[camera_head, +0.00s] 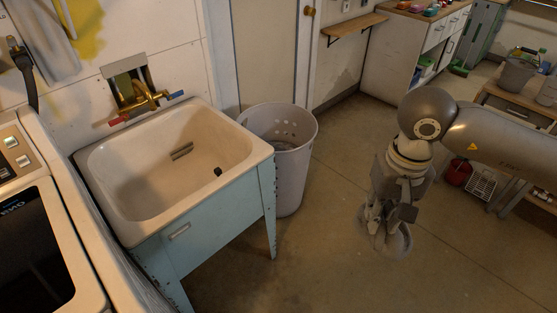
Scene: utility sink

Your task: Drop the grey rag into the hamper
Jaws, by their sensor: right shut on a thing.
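The grey rag (395,243) hangs below my right gripper (376,222), which is shut on it. The gripper points down over the open floor, right of the hamper and apart from it. Part of the rag is hidden behind the fingers. The hamper (292,177) is a tall, light grey bin with round holes near its rim. It stands upright on the floor just right of the sink, and its open top faces up. My left gripper is not in view.
A utility sink (205,235) with a blue cabinet and brass tap (145,101) stands left of the hamper. A washing machine (40,225) is at far left. A white cabinet (405,55) and a low shelf unit (515,108) are at the back right. The floor between hamper and gripper is clear.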

